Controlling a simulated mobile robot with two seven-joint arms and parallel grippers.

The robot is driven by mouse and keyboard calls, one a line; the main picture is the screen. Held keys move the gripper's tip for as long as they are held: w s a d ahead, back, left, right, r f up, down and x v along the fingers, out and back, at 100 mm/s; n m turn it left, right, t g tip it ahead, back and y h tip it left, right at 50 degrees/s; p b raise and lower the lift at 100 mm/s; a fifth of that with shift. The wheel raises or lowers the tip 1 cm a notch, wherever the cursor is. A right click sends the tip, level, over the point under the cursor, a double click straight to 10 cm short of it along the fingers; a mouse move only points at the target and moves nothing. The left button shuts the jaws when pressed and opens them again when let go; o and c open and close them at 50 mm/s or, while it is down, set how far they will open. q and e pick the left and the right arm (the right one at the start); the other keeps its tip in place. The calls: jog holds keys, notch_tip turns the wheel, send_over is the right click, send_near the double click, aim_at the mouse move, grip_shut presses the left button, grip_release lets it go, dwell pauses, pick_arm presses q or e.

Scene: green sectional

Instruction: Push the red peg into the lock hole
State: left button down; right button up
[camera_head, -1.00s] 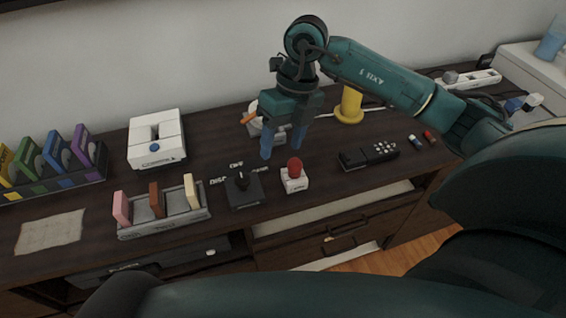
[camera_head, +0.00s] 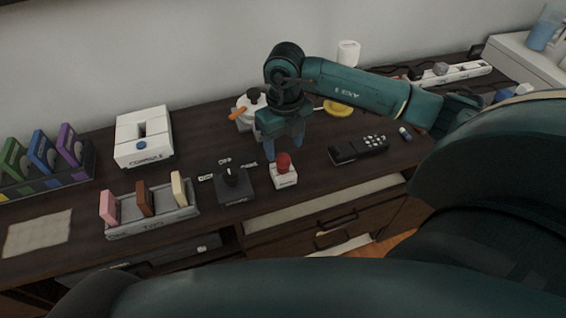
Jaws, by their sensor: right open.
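A red knob-like piece (camera_head: 284,163) stands upright on a small white block (camera_head: 283,179) on the dark desk; this may be the red peg. The small loose red piece at the desk's right is out of sight, apparently behind my arm. A small blue and white piece (camera_head: 405,133) lies beside my arm. I cannot make out a lock hole. My right gripper (camera_head: 284,147) points down, open and empty, just behind and above the red-topped block; I cannot tell if it touches. My left gripper is not in view.
A black joystick box (camera_head: 235,186) stands left of the red-topped block, and a dark remote (camera_head: 358,149) lies to its right. A grey tray (camera_head: 153,217) with coloured slabs and a white console (camera_head: 143,136) are farther left. The desk's front edge is close, with drawers below.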

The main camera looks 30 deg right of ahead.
aim_at(283, 156)
jog(key=shift+a+f, duration=0.15)
jog(key=shift+f, duration=1.8)
jog(key=shift+c, duration=0.6)
jog(key=c, duration=0.9)
